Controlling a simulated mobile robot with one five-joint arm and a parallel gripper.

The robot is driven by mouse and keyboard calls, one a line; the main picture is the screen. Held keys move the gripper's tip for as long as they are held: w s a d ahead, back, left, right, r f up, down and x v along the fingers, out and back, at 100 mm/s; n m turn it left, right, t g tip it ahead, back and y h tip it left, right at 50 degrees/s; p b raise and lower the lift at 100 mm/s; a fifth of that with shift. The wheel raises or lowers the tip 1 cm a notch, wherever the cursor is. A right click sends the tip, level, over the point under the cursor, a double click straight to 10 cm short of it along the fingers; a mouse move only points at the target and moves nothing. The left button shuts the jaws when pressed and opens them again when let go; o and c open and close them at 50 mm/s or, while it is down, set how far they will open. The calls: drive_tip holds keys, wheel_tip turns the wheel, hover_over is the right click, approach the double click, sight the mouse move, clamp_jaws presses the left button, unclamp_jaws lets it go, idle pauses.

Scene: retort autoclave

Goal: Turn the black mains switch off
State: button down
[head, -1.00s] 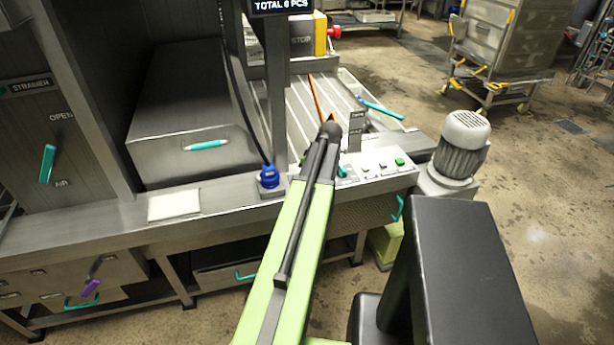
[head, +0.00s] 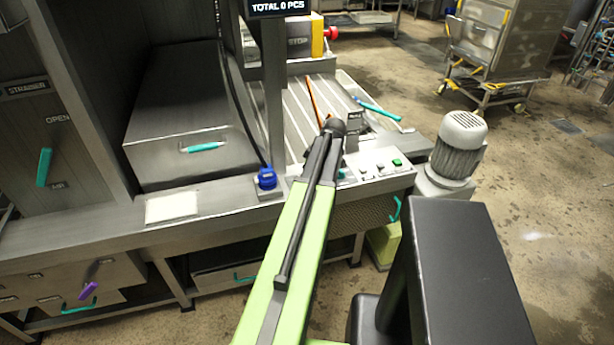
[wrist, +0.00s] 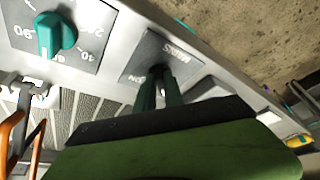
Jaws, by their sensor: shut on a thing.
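In the wrist view, the grey mains plate (wrist: 178,52) carries the lettering MAINS and ON, seen upside down. The black mains switch (wrist: 157,70) stands on this plate, mostly hidden between the fingers. My gripper (wrist: 161,84) is shut on the switch, its two dark green fingers on either side of it. Which way the switch is turned is hard to tell. In the head view, my arm reaches over the front panel of the bench and hides the switch and the fingertips.
A teal dial (wrist: 56,35) with numbers sits beside the mains plate. In the head view, white and green buttons (head: 380,168) lie right of my arm. A blue plug-like part (head: 267,178) is at left, and a grey motor (head: 460,145) stands at right.

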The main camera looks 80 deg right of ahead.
drive_tip(key=shift+w, duration=0.1)
drive_tip(key=c, duration=1.4)
unclamp_jaws()
drive_tip(key=shift+c, duration=0.2)
drive_tip(key=p+v, duration=1.6)
drive_tip(key=v, duration=0.1)
drive_tip(key=shift+r, duration=0.25)
drive_tip(key=shift+a, duration=0.1)
